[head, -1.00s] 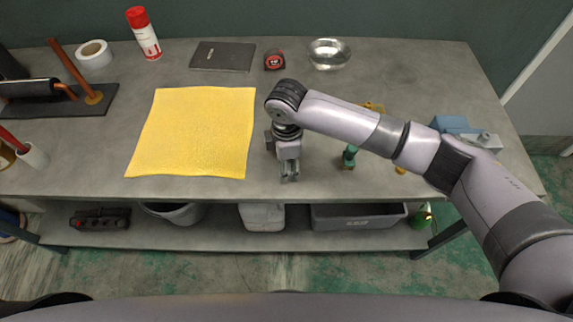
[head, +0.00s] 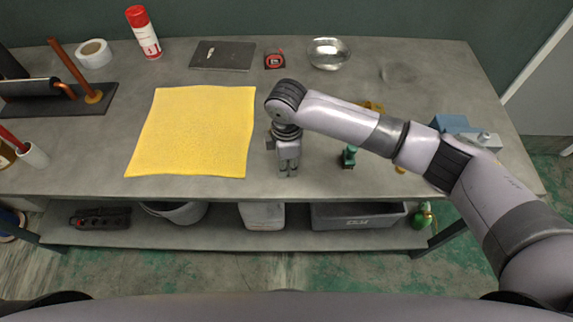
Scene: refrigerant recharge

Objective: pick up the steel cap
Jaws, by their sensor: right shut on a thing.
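My right gripper (head: 288,172) points down at the bench top, just right of the yellow cloth. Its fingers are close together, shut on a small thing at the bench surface. That thing is almost wholly hidden by the fingers; from its place I take it to be the steel cap, but I cannot make out its shape. My left gripper is not in view.
A yellow cloth (head: 195,132) lies left of the gripper. A small green fitting (head: 349,157) stands to its right, and a blue-grey device (head: 455,126) sits beyond my right arm. A tape measure (head: 274,60) and a metal bowl (head: 328,53) are at the back.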

